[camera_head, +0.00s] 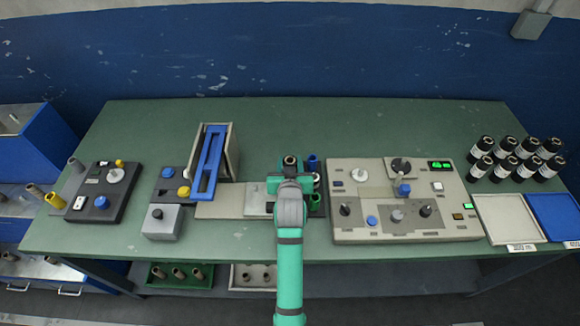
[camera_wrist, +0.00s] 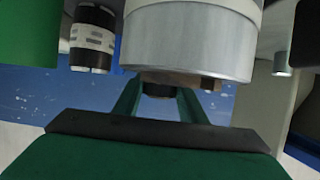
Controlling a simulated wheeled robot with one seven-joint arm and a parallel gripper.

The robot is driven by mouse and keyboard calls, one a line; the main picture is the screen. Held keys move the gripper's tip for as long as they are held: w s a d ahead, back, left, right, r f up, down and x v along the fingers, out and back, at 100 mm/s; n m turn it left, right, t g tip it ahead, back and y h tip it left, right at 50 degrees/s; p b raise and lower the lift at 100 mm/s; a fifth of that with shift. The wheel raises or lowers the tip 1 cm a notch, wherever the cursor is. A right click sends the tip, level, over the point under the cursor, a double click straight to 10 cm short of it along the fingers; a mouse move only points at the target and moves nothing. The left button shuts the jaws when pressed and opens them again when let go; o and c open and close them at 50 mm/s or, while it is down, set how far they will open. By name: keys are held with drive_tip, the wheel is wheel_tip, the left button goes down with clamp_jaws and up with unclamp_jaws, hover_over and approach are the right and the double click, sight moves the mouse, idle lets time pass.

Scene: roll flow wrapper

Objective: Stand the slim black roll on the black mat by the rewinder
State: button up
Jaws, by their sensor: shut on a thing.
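My gripper (camera_head: 289,172) is over the middle of the green bench, shut on a dark roll whose round top (camera_head: 289,160) shows between the fingers; this looks like the slim black roll. In the wrist view the green fingers (camera_wrist: 158,102) close on a small dark part (camera_wrist: 158,91), largely hidden behind a big silver cylinder (camera_wrist: 190,45). I cannot tell whether the held roll touches anything below. A black roll with a white label (camera_wrist: 93,38) stands apart at the upper left of the wrist view. I cannot clearly pick out the black mat.
A blue roll (camera_head: 313,162) and a green roll (camera_head: 315,203) are close to my gripper's right. A beige control console (camera_head: 450,205) stands further right, a blue-framed unit (camera_head: 209,160) left. Several labelled black rolls (camera_head: 510,150) stand at far right behind a white tray (camera_head: 508,222).

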drive_tip(key=shift+f, duration=1.05)
drive_tip(key=shift+f, duration=0.2)
drive_tip(key=shift+s+f, duration=0.15)
drive_tip(key=shift+f, duration=0.5)
drive_tip(key=o, duration=1.1)
drive_tip(key=shift+s+f, duration=0.1)
drive_tip(key=shift+r, duration=0.5)
drive_tip(key=v, duration=0.6)
drive_tip(key=r+v, duration=0.1)
drive_tip(key=v, duration=0.5)
drive_tip(key=shift+w, duration=0.2)
